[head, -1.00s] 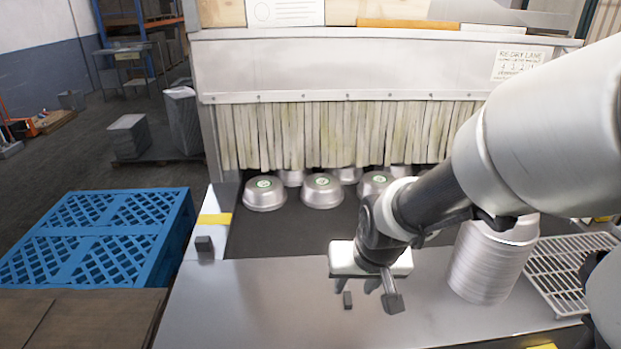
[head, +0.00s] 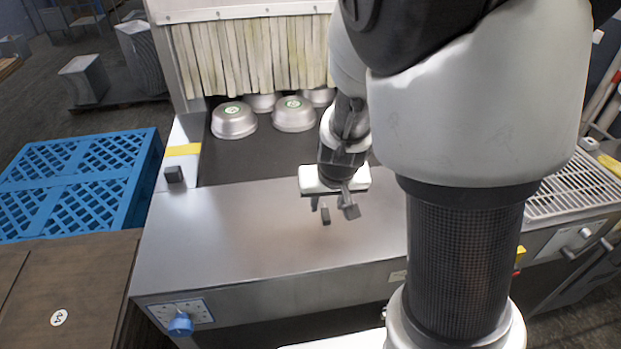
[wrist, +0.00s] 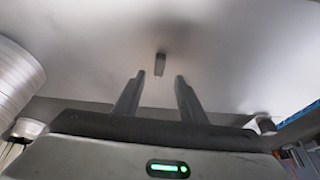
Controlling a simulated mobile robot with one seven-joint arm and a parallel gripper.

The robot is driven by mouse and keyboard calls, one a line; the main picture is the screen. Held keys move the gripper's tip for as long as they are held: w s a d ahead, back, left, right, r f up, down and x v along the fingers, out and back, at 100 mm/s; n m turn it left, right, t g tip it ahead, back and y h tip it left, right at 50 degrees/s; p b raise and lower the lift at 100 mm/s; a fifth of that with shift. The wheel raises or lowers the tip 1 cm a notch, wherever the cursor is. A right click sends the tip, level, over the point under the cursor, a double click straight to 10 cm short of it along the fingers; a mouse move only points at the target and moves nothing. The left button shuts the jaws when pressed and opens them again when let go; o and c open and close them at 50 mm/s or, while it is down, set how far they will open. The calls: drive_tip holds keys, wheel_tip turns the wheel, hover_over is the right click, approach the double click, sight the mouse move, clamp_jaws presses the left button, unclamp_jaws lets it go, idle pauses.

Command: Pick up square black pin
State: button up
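The square black pin (head: 325,216) is a small dark block standing on the steel worktop (head: 230,235). In the wrist view the pin (wrist: 160,64) shows just beyond the fingertips, centred on the gap between them. My gripper (head: 332,206) hangs over the worktop right by the pin. In the wrist view my gripper (wrist: 160,75) is open, with its two dark fingers apart and nothing between them. I cannot tell the exact height of the fingertips above the worktop.
Metal pans (head: 233,121) sit upside down on the dark belt before the strip curtain (head: 250,58). A pan stack (wrist: 15,80) stands at left in the wrist view. A blue pallet (head: 75,190) lies left.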

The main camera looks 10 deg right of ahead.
sight(326, 213)
drive_tip(key=b+x, duration=0.3)
drive_tip(key=x, duration=0.2)
drive_tip(key=shift+d+f, duration=0.1)
drive_tip(key=shift+f, duration=0.2)
drive_tip(key=shift+c, duration=0.5)
clamp_jaws()
